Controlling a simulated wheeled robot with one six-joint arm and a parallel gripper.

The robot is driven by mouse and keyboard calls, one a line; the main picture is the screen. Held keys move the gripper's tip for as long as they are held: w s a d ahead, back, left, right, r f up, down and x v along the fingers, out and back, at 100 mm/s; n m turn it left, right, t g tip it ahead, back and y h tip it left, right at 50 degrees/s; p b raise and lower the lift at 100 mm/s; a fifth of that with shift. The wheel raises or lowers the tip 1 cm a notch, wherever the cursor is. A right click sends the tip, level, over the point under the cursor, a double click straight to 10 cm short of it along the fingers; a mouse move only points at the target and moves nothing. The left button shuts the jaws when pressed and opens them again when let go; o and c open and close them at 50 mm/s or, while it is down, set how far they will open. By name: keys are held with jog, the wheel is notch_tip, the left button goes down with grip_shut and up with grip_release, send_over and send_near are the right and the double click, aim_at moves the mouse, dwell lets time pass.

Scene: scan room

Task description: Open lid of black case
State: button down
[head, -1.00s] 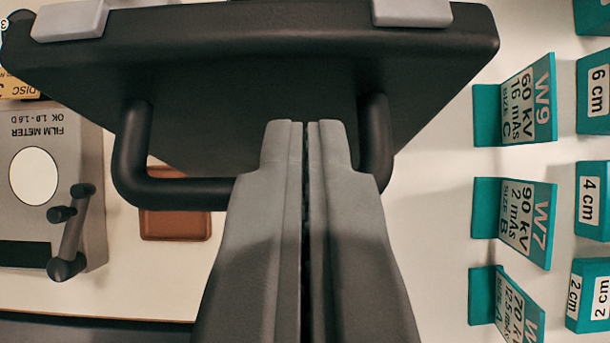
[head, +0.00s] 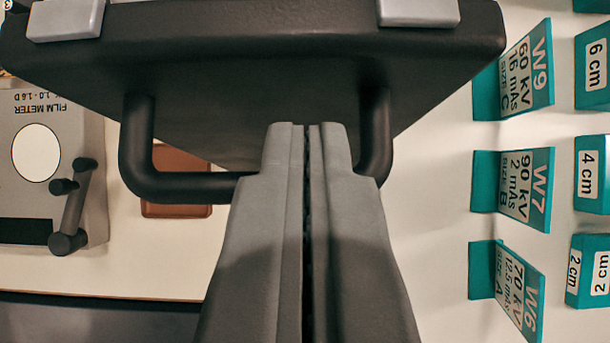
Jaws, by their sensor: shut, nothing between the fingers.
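The black case (head: 210,60) fills the top middle of the head view, with a dark handle (head: 138,150) looping out of its near side. Two light grey tabs, the left one (head: 66,17) and the right one (head: 418,11), sit at its top edge. My gripper (head: 306,130) is shut and empty. Its fingertips overlap the case's near side within the span of the handle and hide the handle's middle. I cannot tell whether they touch the case. The lid's seam is not clear in this view.
A grey film meter (head: 85,120) with a crank stands at the left. A brown flat piece (head: 180,208) lies behind the handle. Teal labelled stands, such as W7 (head: 525,190), and teal cm blocks (head: 590,172) line the right. Pale table shows between the case and stands.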

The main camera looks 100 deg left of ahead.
aim_at(265, 37)
jog(key=v, duration=0.6)
jog(key=shift+a+f, duration=0.1)
jog(key=c, duration=2)
grip_release()
jog(key=shift+a+r, duration=0.15)
jog(key=shift+r, duration=0.1)
jog(key=o, duration=0.5)
jog(key=shift+s+a+r, duration=0.1)
jog(key=shift+r, duration=0.1)
jog(key=d+n+t, duration=0.2)
jog(key=d+n, duration=0.1)
jog(key=d+r+n+t, duration=0.1)
jog(key=d+n+t, duration=0.2)
jog(key=shift+d+r, duration=0.2)
jog(key=s+d+f+n+t+y, duration=0.2)
jog(key=s+f+n+t+y, duration=0.15)
jog(key=s+n, duration=0.45)
jog(key=s+d+f+n+t+y, duration=0.1)
jog(key=s+f+n+t+y, duration=0.3)
jog(key=n, duration=0.8)
jog(key=shift+t, duration=0.25)
jog(key=x, duration=1.7)
jog(key=shift+w+d+r, duration=0.1)
jog(key=shift+w+r, duration=0.15)
jog(key=shift+r, duration=0.05)
